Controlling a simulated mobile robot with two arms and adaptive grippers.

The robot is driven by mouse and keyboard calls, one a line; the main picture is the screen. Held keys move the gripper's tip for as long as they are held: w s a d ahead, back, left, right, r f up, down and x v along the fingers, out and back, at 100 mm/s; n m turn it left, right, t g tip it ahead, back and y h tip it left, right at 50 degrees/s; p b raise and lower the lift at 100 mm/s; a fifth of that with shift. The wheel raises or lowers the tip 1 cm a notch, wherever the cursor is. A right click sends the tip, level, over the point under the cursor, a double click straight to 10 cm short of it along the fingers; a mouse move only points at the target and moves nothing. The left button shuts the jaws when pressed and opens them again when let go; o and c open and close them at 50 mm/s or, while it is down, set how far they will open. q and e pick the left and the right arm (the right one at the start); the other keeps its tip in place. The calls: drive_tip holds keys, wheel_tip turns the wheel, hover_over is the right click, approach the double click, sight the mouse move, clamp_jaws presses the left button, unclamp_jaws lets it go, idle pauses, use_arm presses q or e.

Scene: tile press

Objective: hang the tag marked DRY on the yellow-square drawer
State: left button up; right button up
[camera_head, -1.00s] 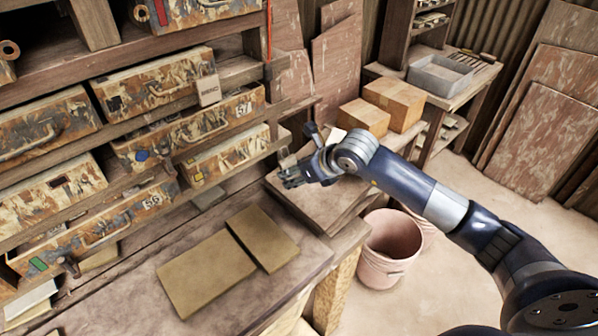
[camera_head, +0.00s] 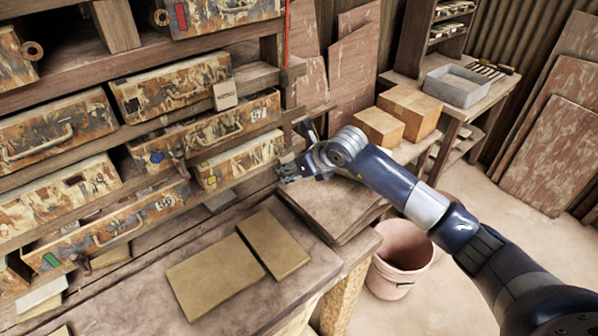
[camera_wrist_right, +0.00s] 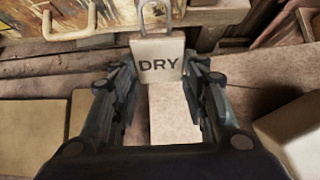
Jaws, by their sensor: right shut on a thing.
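The DRY tag (camera_wrist_right: 158,62) is a pale block with dark letters and a metal loop on top. It hangs upright between the fingers of my right gripper (camera_wrist_right: 160,95), which is shut on it. In the head view my right gripper (camera_head: 286,172) is at the right end of the yellow-square drawer (camera_head: 245,158); the tag is hard to make out there. That drawer is mottled orange and grey, with a small yellow square (camera_head: 211,180) at its lower left. In the right wrist view a drawer front with a handle (camera_wrist_right: 66,30) is beyond the tag, at upper left. My left gripper is not in view.
Another pale tag (camera_head: 225,95) hangs on a drawer above. Other drawers carry blue (camera_head: 157,157), green (camera_head: 51,260) and red (camera_head: 181,15) marks. Tan boards (camera_head: 228,275) lie on the bench below.

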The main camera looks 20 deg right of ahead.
drive_tip(key=shift+w+a, duration=0.15)
drive_tip(key=shift+w, duration=0.15)
drive_tip(key=shift+b+x, duration=0.85)
drive_tip(key=shift+b, duration=0.2)
drive_tip(key=shift+w+r, duration=0.1)
drive_tip(key=o, duration=0.9)
drive_tip(key=shift+o, duration=0.2)
drive_tip(key=shift+r, duration=0.1)
drive_tip(key=v, duration=1.1)
drive_tip(key=shift+s+r, duration=0.25)
drive_tip(key=shift+s, duration=0.15)
